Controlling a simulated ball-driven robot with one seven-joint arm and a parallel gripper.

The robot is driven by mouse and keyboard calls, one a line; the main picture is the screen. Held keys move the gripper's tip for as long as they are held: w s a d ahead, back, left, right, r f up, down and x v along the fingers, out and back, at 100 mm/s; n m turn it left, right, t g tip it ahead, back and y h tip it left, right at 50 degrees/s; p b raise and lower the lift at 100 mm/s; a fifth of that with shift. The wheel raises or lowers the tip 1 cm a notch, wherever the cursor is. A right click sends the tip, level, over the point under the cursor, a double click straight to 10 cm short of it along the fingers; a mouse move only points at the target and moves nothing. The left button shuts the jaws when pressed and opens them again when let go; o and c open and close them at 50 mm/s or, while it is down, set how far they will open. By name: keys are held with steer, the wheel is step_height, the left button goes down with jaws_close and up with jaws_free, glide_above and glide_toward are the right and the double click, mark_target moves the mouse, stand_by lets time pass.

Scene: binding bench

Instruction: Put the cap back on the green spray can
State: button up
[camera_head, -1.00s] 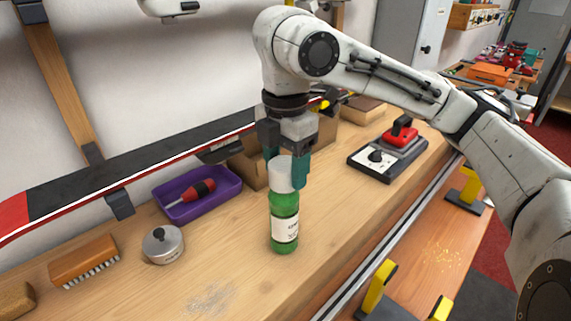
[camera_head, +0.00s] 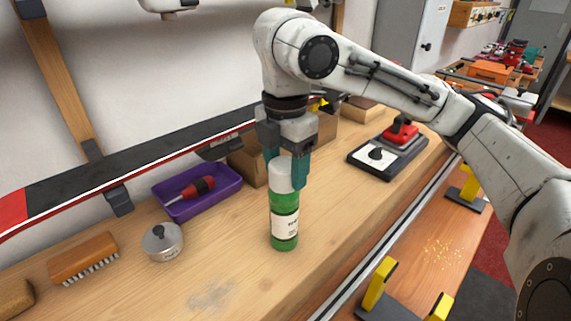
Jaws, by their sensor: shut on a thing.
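The green spray can (camera_head: 284,212) stands upright on the wooden bench, with a white label on its front. The white cap (camera_head: 281,174) is at the can's top, in line with it; no gap shows between cap and can from here. My gripper (camera_head: 287,170) points down from above with its teal fingers shut on the cap. The near finger hides the cap's right side.
A purple tray (camera_head: 226,190) with a red screwdriver lies to the left, with a round metal tin (camera_head: 162,243) and a brush (camera_head: 83,259) nearer. A ski (camera_head: 130,170) runs behind. A red-handled device (camera_head: 400,137) stands right.

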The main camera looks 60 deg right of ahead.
stand_by(0.3)
steer(key=o, duration=0.9)
steer(key=shift+o, duration=0.2)
steer(key=shift+r+p, duration=3)
steer(key=shift+p, duration=0.05)
jaws_close()
steer(key=shift+f+b, duration=0.9)
steer(key=shift+f, duration=0.4)
